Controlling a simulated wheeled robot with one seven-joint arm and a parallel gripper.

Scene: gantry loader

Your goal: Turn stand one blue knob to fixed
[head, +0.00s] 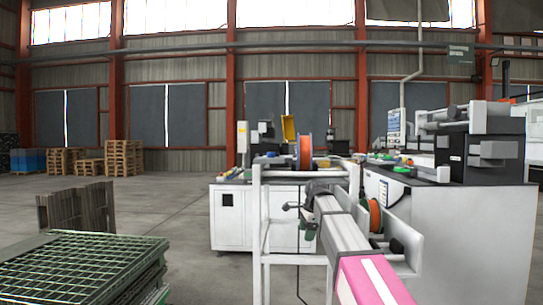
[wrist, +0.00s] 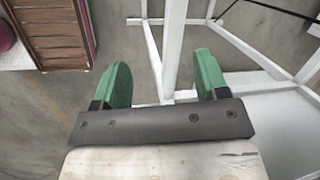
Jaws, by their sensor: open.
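The white stand frame (head: 262,235) stands in front of me in the head view, with an orange reel (head: 305,150) on top and another orange reel (head: 376,216) at its right side. I cannot tell whether this is stand one. I cannot make out a blue knob in either view. My gripper (wrist: 162,62) is open and empty in the wrist view, its two green fingers wide apart. White frame bars (wrist: 174,40) pass beyond and between the fingers; contact cannot be told. In the head view my arm hides part of the stand.
A white cabinet (head: 455,240) with machines stands at the right, and another white bench (head: 228,225) behind the stand. A green grated stack (head: 85,262) is at the lower left. Wooden pallets (head: 122,158) stand far left. The floor between is open. A brown slatted object (wrist: 58,35) shows in the wrist view.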

